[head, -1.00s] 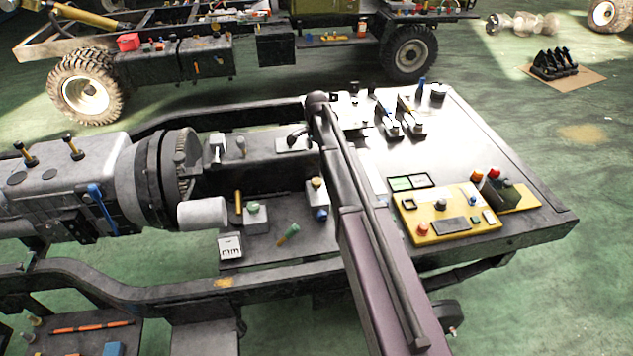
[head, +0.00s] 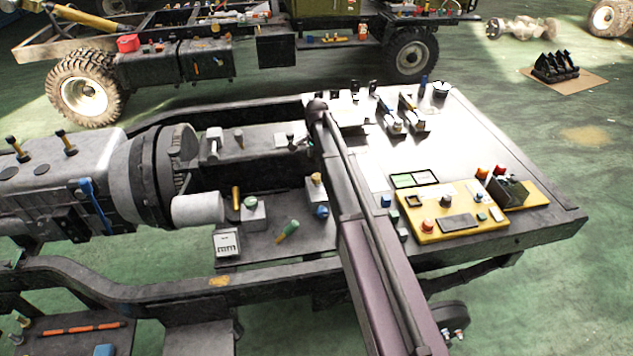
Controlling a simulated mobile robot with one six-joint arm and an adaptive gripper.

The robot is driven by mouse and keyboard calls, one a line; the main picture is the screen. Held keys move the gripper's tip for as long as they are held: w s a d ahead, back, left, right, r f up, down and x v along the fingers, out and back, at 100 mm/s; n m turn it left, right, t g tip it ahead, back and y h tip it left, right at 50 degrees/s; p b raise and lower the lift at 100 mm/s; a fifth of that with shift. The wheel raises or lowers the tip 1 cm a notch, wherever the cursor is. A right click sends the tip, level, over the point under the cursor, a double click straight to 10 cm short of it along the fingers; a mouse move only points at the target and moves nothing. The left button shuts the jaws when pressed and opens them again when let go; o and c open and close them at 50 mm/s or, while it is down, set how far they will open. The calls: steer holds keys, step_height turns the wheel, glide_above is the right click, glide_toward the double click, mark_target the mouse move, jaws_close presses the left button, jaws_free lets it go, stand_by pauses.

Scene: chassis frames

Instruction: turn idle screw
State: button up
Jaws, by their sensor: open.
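My arm reaches from the bottom of the picture up over the chassis frame (head: 262,278). A small dark part of my gripper (head: 299,144) shows beside the arm's far end, above the shelf between the frame rails; the jaws are open and look empty. Most of the gripper is hidden or too small to make out. I cannot tell which part is the idle screw. Small fittings near the gripper include an upright grey one (head: 213,141), an orange-topped block (head: 315,184) and a green-topped block (head: 253,210).
A large grey engine housing (head: 75,180) stands at left. A green-handled tool (head: 288,231) lies on the lower shelf. A yellow control panel (head: 440,212) and black clamps (head: 412,112) sit on the pale right deck. Another wheeled chassis (head: 205,65) stands behind.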

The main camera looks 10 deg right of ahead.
mark_target(317, 176)
steer(key=shift+f+b, duration=3.6)
steer(key=shift+f, duration=0.3)
steer(key=c, duration=1.1)
